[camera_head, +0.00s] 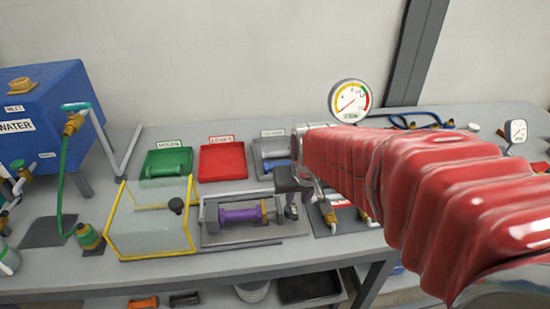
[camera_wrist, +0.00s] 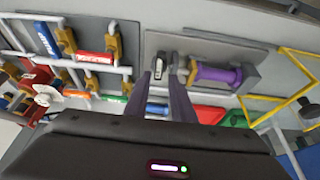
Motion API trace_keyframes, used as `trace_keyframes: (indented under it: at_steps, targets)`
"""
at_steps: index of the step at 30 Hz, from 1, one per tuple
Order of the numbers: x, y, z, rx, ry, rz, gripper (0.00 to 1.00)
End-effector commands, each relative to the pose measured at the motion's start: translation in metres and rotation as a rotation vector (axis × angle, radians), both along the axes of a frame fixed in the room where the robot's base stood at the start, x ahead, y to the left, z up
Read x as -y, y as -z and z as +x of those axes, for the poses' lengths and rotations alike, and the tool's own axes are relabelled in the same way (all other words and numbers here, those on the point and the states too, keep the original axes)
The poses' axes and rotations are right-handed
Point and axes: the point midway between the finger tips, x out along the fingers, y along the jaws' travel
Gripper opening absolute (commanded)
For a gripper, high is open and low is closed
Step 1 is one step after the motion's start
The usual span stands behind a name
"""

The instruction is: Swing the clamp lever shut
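A purple cylinder (camera_head: 240,214) lies between grey end blocks on a grey plate (camera_head: 262,235) on the bench. It also shows in the wrist view (camera_wrist: 217,75). A small dark and pale upright part (camera_wrist: 159,66), which looks like the clamp lever, stands beside the cylinder's left end in the wrist view. In the head view it is mostly hidden by my gripper. My gripper (camera_head: 291,200) is above the right end of the plate. In the wrist view its two dark fingers (camera_wrist: 161,82) are apart, with the lever showing between or just beyond their tips. Contact cannot be told.
A yellow-edged clear guard (camera_head: 150,220) stands left of the plate. Behind are green (camera_head: 166,162), red (camera_head: 222,161) and grey (camera_head: 272,152) trays. Pipes with brass valves (camera_head: 330,215) are close on the right. A blue water tank (camera_head: 45,120) stands far left.

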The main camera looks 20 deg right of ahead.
Motion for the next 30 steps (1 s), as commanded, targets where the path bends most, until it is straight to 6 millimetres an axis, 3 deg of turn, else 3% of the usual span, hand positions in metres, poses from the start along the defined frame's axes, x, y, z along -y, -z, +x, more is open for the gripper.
trace_keyframes:
  at_steps: [9, 14, 26, 30]
  targets:
    - [-0.004, -0.042, -0.016, 0.004, 0.000, -0.001, 0.23]
    - [-0.005, -0.054, -0.021, 0.002, 0.000, 0.000, 0.23]
    - [-0.005, -0.056, -0.023, -0.001, -0.001, 0.000, 0.23]
    - [-0.008, -0.045, -0.036, -0.037, -0.009, 0.006, 0.23]
